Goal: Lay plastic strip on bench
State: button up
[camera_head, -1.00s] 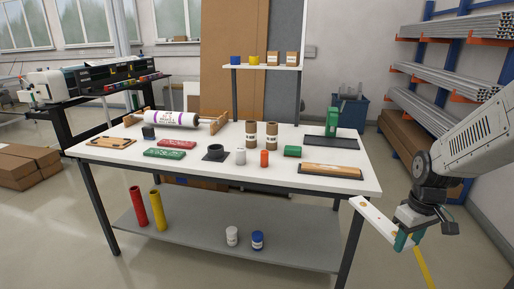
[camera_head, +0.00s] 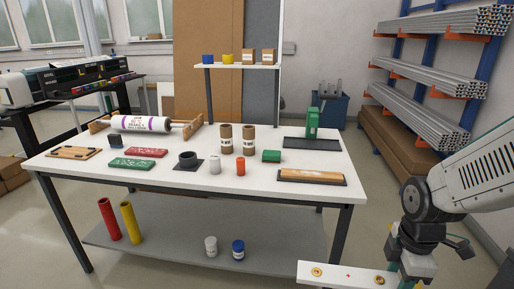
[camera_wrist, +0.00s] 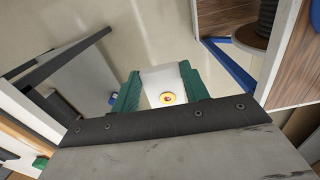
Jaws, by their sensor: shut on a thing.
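The plastic strip (camera_head: 335,274) is a white bar with brass-coloured round inserts. It sticks out to the left from my gripper (camera_head: 412,270), low in front of the bench's right end. In the wrist view the green fingers of my gripper (camera_wrist: 160,92) are shut on both sides of the strip (camera_wrist: 165,78), with one brass insert between them. The bench (camera_head: 110,178) has a white top and dark legs. The strip is apart from the bench top and lower than it in the picture. The strip's right end is hidden by the gripper.
A wooden block on a dark base (camera_head: 312,177) lies at the bench's right front. Bare white top shows along the front edge. A pipe rack (camera_head: 440,75) stands at right.

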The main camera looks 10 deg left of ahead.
aim_at(317, 158)
jog(key=u, duration=0.05)
jog(key=i, duration=1.7)
